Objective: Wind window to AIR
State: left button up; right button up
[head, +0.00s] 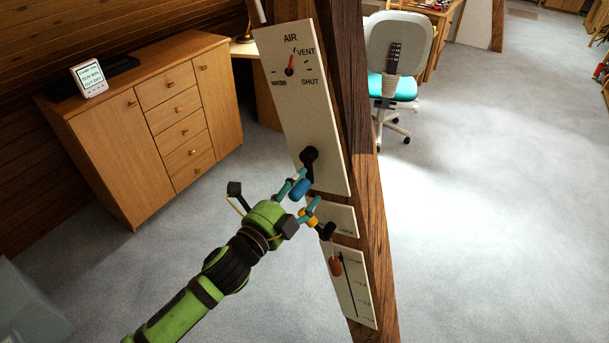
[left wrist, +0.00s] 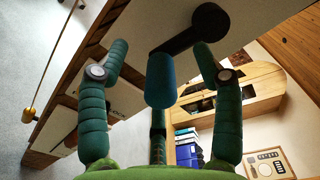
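A white panel (head: 298,115) on a slanted timber post carries a dial (head: 290,71) marked AIR at the top, with VENT and SHUT to the right. Its red needle points nearly straight up, below AIR and just left of VENT. Lower on the panel is a black crank (head: 309,160) with a blue handle (head: 300,189). My left gripper (head: 303,197) is at this handle. In the left wrist view the blue handle (left wrist: 160,80) stands between my spread green fingers, with gaps at both sides. Contact with the finger behind it is unclear. My right gripper is out of view.
Below are a small plate marked LOCK (head: 343,219) with a black knob (head: 327,231), and a slider plate (head: 359,300) with a brown knob (head: 335,266). The timber post (head: 372,200) runs behind. A wooden cabinet (head: 115,150) stands left and an office chair (head: 398,50) behind.

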pick_arm(q)
jog(key=shift+a, duration=0.1)
jog(key=shift+p+v, duration=0.5)
jog(key=shift+v, duration=0.75)
jog(key=shift+p+v, duration=0.45)
jog(key=shift+v, duration=2.05)
